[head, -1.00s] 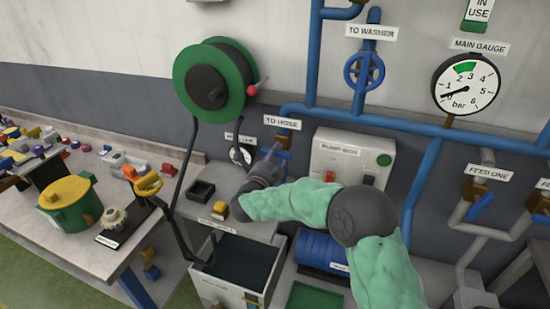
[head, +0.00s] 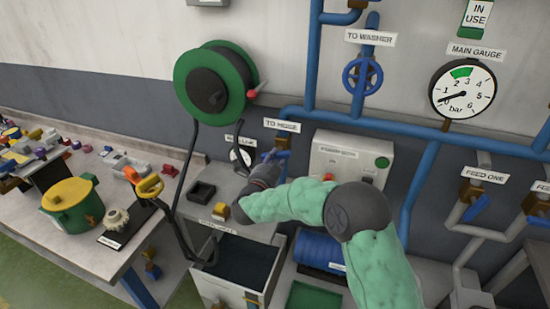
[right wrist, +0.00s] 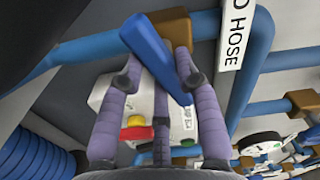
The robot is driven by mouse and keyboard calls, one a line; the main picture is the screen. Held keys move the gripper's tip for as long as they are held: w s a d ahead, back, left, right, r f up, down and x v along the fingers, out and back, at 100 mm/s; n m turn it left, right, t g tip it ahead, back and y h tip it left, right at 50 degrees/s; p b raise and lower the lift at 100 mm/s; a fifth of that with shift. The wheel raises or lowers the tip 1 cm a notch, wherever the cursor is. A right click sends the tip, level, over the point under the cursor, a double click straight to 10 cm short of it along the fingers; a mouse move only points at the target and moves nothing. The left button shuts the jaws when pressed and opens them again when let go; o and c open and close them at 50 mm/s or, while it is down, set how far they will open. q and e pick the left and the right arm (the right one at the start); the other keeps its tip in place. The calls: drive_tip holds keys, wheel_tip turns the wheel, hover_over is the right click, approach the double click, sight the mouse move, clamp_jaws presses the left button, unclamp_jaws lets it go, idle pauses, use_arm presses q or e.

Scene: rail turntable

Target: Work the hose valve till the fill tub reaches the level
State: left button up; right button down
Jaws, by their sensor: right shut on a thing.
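The hose valve's blue lever (head: 274,156) is under the "TO HOSE" sign on the blue pipe. My right gripper (head: 268,166) is at this lever. In the right wrist view the blue lever (right wrist: 150,52) lies slantwise between the purple fingers of my right gripper (right wrist: 157,62), which is shut on it. The fill tub (head: 222,290) is an open pale box below, with a dark inside; I cannot tell its level. A black hose (head: 180,215) runs from the green reel down to the tub. My left gripper is out of view.
The main gauge (head: 462,90) has its needle near the low end. A pump box (head: 347,160) with red and green buttons is right of the valve. A blue cylinder (head: 318,249) and a green tray (head: 316,298) lie below. A cluttered bench (head: 75,235) is at left.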

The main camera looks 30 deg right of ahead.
drive_tip(key=c, duration=0.9)
unclamp_jaws()
drive_tip(key=v, duration=1.2)
